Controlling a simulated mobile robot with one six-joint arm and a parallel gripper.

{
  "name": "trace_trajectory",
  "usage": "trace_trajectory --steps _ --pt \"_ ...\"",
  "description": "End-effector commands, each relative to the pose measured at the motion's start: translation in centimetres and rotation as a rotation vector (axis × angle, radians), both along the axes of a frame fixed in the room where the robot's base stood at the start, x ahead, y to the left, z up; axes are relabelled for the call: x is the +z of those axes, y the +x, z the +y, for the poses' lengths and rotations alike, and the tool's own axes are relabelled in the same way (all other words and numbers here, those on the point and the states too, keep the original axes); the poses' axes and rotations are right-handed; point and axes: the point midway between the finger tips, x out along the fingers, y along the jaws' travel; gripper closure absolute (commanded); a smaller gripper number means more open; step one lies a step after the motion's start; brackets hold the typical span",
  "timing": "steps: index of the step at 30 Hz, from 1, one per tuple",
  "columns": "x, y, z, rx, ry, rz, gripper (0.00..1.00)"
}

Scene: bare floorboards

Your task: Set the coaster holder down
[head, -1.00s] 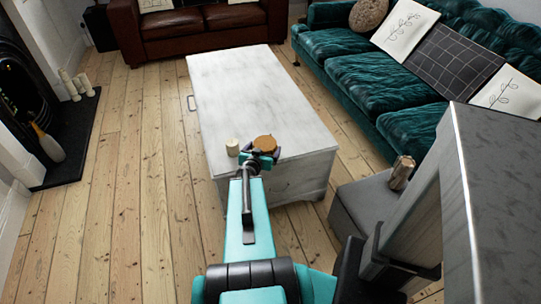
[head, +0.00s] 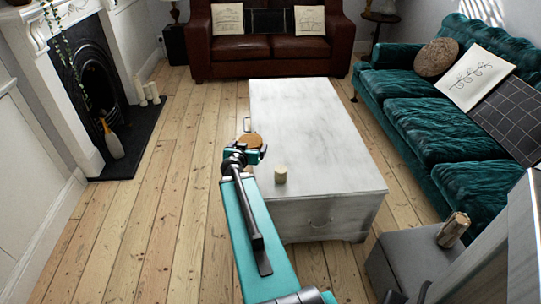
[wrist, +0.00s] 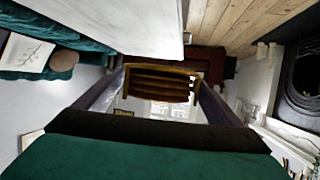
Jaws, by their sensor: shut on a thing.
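The coaster holder (head: 250,141), a round brown wooden thing with a stack of slats, is held in my gripper (head: 250,152). In the wrist view the holder (wrist: 160,85) sits between the two fingers, which press on its sides. In the head view the holder appears at the left long edge of the white chest (head: 320,120). I cannot tell whether it is over the top or just beside it. The holder's underside is hidden.
The rest of the chest top is clear. Bare floorboards (head: 180,180) run left of it. A grey ottoman (head: 410,265) and green sofa (head: 430,130) are on the right, a fireplace (head: 95,90) on the left.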

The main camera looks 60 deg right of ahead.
Motion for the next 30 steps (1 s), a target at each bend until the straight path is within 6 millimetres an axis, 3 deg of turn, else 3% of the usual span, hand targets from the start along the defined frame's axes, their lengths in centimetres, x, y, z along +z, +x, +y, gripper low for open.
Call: trace_trajectory --steps 3,15,30 --pt "1.7 3.2 2.4 0.057 -0.002 -0.003 0.37" --pt "6.9 12.4 11.6 0.259 -0.001 -0.004 0.37" --pt "13.4 21.1 25.7 0.556 -0.002 -0.004 0.37"
